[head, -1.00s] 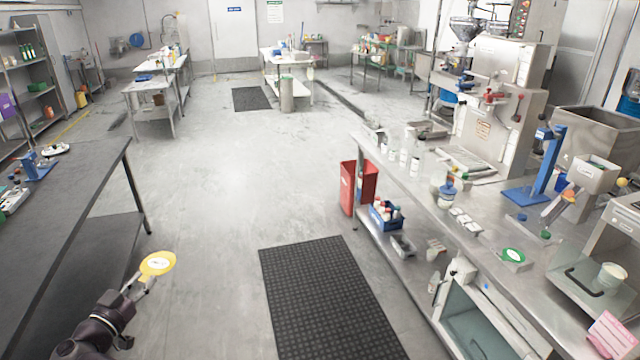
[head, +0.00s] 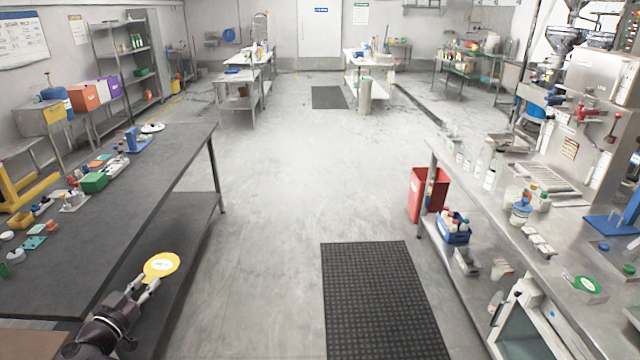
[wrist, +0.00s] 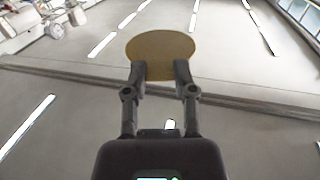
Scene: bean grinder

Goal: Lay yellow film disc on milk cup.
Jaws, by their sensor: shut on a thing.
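The yellow film disc (head: 161,266) is a flat yellow round with a pale label, held at the lower left of the head view. My gripper (head: 146,287) is shut on its near edge and holds it in the air, close to the dark bench. In the wrist view the disc (wrist: 160,54) lies beyond the two fingertips (wrist: 160,72), plain yellow on this side. I cannot make out a milk cup for certain in the current frames.
A long dark bench (head: 130,215) with small items stands on the left. A steel counter (head: 515,225) with bottles runs along the right. A red bin (head: 422,196) and a black floor mat (head: 380,300) lie before it. The middle aisle is clear.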

